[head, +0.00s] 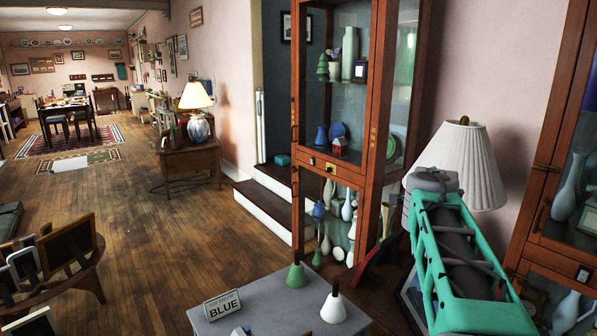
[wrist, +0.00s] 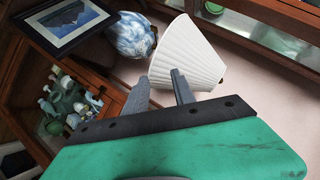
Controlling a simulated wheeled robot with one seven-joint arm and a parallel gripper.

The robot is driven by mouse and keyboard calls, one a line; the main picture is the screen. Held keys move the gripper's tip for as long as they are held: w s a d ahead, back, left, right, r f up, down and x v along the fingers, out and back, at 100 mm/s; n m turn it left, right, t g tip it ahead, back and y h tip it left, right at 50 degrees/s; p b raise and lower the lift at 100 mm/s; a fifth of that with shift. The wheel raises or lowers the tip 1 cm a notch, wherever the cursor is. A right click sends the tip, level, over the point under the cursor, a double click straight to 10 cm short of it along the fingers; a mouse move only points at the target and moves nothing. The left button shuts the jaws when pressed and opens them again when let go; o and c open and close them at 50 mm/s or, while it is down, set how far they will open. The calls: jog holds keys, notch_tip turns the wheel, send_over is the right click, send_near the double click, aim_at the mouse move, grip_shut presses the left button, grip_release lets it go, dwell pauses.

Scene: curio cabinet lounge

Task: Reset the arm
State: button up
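My arm (head: 462,255), green with a dark core, rises at the lower right of the head view, in front of a white pleated lampshade. Its grey upper end overlaps the shade's left part; my gripper's fingers cannot be made out there. In the wrist view my gripper (wrist: 160,75) shows two grey fingers, spread apart with nothing between them. Beyond the fingers are the white lampshade (wrist: 185,55) and its blue-and-white base (wrist: 132,35). I cannot tell how far the fingertips are from the lamp.
A tall glass cabinet (head: 345,120) stands behind, another (head: 565,200) at right. A framed picture (wrist: 68,22) is at upper left. Open wooden floor (head: 150,230) lies left.

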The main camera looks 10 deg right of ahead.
jog(key=s+a+f+n+g+y+p, duration=0.1)
jog(key=s+a+f+n+y+p, duration=0.15)
jog(key=a, duration=0.45)
jog(key=s+a+f+n+y+p, duration=0.15)
jog(key=a+n, duration=0.25)
jog(key=a, duration=0.4)
jog(key=s+a+f+n+g+y+p, duration=0.2)
jog(key=s+a+f+n, duration=0.3)
jog(key=s+a, duration=0.4)
jog(key=s+a+f+n+g+y+p, duration=0.2)
jog(key=s+a+f+n, duration=0.3)
jog(key=s+a+n, duration=0.3)
jog(key=s+a+g+p, duration=0.1)
jog(key=s+a, duration=0.1)
jog(key=s, duration=0.1)
jog(key=shift+a+f+y, duration=0.3)
jog(key=shift+f+y, duration=0.05)
jog(key=shift+y, duration=0.05)
jog(key=shift+s, duration=0.1)
